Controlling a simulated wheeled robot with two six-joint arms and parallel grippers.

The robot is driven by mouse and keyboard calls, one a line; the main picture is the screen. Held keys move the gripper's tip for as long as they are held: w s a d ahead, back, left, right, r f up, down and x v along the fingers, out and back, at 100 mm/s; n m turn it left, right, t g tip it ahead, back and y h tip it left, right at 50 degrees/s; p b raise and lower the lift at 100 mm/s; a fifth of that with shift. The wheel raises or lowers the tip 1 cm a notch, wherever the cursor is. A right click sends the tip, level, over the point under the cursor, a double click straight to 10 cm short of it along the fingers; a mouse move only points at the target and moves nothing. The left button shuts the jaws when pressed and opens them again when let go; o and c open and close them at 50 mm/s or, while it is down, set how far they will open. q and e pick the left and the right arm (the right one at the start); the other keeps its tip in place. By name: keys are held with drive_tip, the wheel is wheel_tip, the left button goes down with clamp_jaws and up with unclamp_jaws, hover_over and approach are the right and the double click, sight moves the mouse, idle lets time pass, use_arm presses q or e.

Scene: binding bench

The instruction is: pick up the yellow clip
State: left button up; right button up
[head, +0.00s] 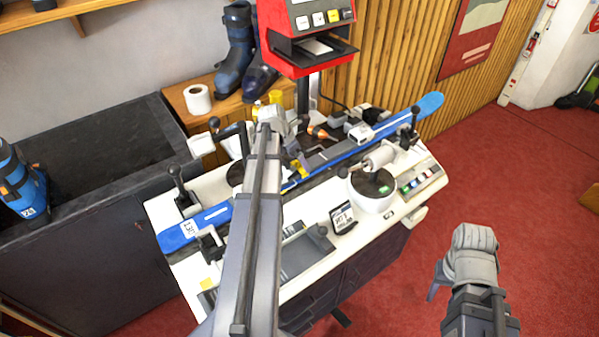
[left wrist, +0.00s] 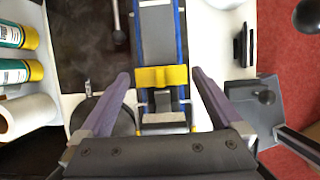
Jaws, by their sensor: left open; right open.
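The yellow clip (left wrist: 162,77) lies across the blue-edged ski (left wrist: 157,35) in the left wrist view. My left gripper (left wrist: 160,75) is open, with one finger on each side of the clip and a visible gap to both. Whether the fingers are down at the clip's height is hard to tell. My right gripper (head: 437,281) is far from the clip, over the red floor, only partly visible.
The ski lies along a white bench (head: 160,212) with clamps and levers. A white bowl (head: 372,196) stands to the right on the bench. A red-framed machine (head: 280,45) rises behind. A white roll (left wrist: 28,118) and green-and-yellow containers (left wrist: 12,36) sit at the left wrist view's left.

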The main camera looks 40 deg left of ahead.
use_arm(q)
drive_tip(key=shift+b+x, duration=0.5)
drive_tip(key=shift+x, duration=0.5)
use_arm(e)
drive_tip(key=shift+f, duration=0.8)
use_arm(q)
drive_tip(key=shift+c, duration=0.2)
drive_tip(key=c, duration=1)
drive_tip(key=shift+r, duration=0.15)
wheel_tip(320, 180, up, 10)
drive_tip(key=p, duration=1)
use_arm(e)
wheel_tip(320, 180, up, 10)
drive_tip(key=shift+r, duration=0.1)
use_arm(q)
drive_tip(key=shift+r+p, duration=2.95)
drive_tip(key=shift+p, duration=0.2)
use_arm(e)
drive_tip(key=shift+r, duration=2.9)
